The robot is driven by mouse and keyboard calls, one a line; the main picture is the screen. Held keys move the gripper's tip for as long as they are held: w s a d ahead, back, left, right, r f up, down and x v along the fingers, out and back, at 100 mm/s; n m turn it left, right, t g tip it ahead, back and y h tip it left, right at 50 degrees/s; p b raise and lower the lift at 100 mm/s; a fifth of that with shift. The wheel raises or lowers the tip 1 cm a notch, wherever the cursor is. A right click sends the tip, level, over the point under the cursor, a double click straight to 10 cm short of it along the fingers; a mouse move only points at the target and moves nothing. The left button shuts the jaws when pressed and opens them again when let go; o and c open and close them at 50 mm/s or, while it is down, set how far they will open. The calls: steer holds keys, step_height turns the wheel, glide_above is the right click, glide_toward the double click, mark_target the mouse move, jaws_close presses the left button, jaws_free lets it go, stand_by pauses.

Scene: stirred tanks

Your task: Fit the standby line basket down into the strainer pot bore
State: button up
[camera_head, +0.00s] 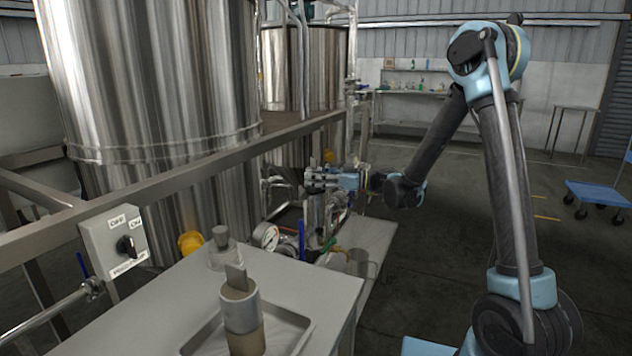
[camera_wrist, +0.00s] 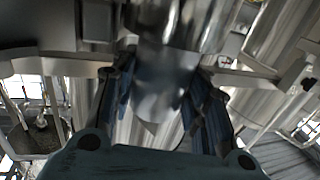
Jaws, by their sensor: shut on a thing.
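My gripper (camera_head: 318,180) is over the pipework beyond the bench, pointing left in the head view. In the wrist view its two dark fingers (camera_wrist: 160,100) are shut on a smooth grey metal piece (camera_wrist: 163,85); I cannot tell whether this is the standby line basket. A grey cylinder with an upright tab and a brownish lower part (camera_head: 240,312) stands in the tray on the bench.
A steel rail (camera_head: 190,165) crosses in front of the large tank (camera_head: 150,80). A switch box (camera_head: 115,243) is mounted at the left. A pressure gauge (camera_head: 267,237) and valves crowd the pipework near my gripper. The bench (camera_head: 320,285) has bare room right of the small piece.

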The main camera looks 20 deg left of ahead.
mark_target(315, 161)
steer(key=shift+r, duration=2.7)
steer(key=shift+f, duration=3.15)
stand_by(0.6)
steer(key=o, duration=1.3)
steer(key=shift+c, duration=0.2)
steer(key=w+d, duration=0.2)
steer(key=d, duration=1)
